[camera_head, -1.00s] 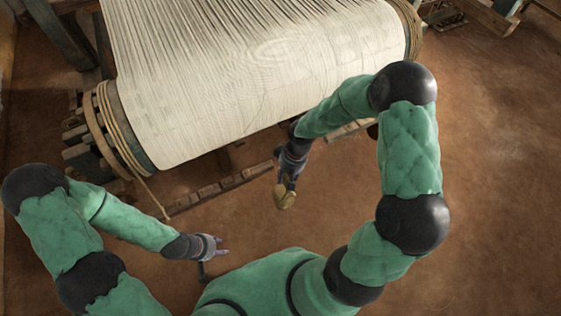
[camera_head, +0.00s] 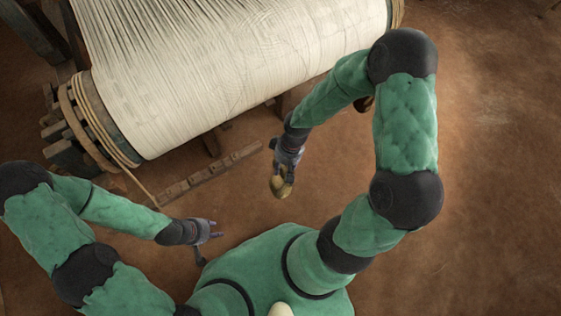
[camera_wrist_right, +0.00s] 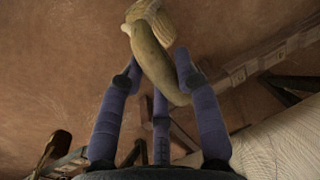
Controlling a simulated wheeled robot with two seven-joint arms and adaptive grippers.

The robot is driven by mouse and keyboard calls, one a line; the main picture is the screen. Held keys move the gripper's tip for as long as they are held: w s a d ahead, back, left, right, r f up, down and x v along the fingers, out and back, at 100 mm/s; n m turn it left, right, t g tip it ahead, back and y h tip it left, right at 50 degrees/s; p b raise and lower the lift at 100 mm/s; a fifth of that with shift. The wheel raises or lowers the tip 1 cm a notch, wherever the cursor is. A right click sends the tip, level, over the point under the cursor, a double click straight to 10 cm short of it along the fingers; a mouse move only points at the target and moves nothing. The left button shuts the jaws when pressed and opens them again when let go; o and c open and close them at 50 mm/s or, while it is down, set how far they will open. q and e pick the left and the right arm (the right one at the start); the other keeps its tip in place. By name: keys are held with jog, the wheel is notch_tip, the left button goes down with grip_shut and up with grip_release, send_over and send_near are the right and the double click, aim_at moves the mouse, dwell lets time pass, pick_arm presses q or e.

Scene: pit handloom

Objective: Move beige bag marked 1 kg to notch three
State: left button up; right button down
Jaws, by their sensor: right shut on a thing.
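The beige bag (camera_head: 281,187) hangs in my right gripper (camera_head: 280,172) in the head view, above bare floor to the right of the wooden bar. In the right wrist view the bag (camera_wrist_right: 152,50) lies between the blue fingers, which are shut on it. No 1 kg mark is readable. A low wooden bar with what look like notches (camera_head: 212,174) lies below the cloth roller; its notches are too small to number. My left gripper (camera_head: 214,229) is empty, with its fingers apart, below the bar's left end.
The big roller wound with pale cloth (camera_head: 235,65) fills the upper left. A rope (camera_head: 140,185) runs down from its left end towards the bar. The brown earth floor (camera_head: 490,150) is clear at the right.

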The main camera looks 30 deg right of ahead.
jog(key=s+r, duration=0.1)
jog(key=s, duration=0.9)
jog(key=shift+d, duration=0.4)
dwell(0.4)
dwell(0.8)
